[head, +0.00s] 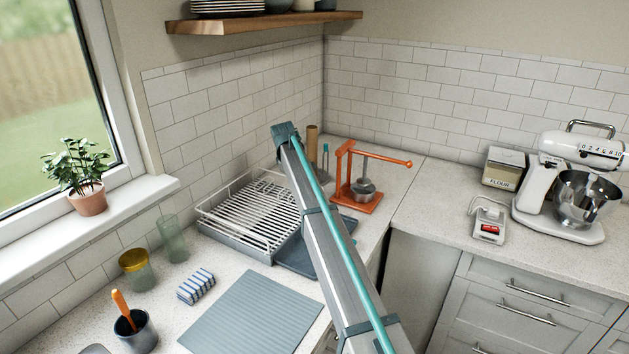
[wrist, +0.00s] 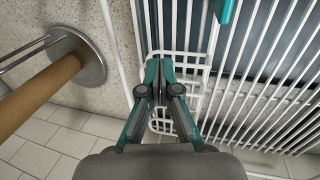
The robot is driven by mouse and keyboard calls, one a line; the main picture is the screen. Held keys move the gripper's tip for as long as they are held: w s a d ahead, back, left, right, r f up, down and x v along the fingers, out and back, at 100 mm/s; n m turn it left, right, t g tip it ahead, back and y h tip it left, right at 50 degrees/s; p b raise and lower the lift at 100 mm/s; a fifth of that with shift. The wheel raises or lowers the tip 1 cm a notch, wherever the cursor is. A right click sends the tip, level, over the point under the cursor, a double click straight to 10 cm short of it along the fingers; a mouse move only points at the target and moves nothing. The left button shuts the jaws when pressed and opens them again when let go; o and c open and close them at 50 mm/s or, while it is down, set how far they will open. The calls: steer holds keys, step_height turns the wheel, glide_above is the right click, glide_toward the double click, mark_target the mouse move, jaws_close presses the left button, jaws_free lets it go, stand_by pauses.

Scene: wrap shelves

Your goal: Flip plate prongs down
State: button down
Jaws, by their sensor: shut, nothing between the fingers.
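The white wire dish rack (head: 207,207) stands on a grey tray on the left counter. Its plate prongs (head: 250,202) show as a row of parallel white bars; from the head view I cannot tell their tilt surely. In the wrist view the long white bars (wrist: 285,85) run diagonally on the right. My gripper (wrist: 160,68) is shut and empty, with its teal fingertips together over the rack's end, in front of a small wire basket section (wrist: 192,100). I cannot tell whether the fingers touch the wires. In the head view my arm hides the gripper.
A brown roll on a round metal stand (wrist: 80,55) is close left of my gripper. A wooden shelf (head: 265,22) hangs above.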

steer(key=shift+w+f, duration=0.35)
stand_by(0.3)
steer(key=shift+d+r, duration=0.1)
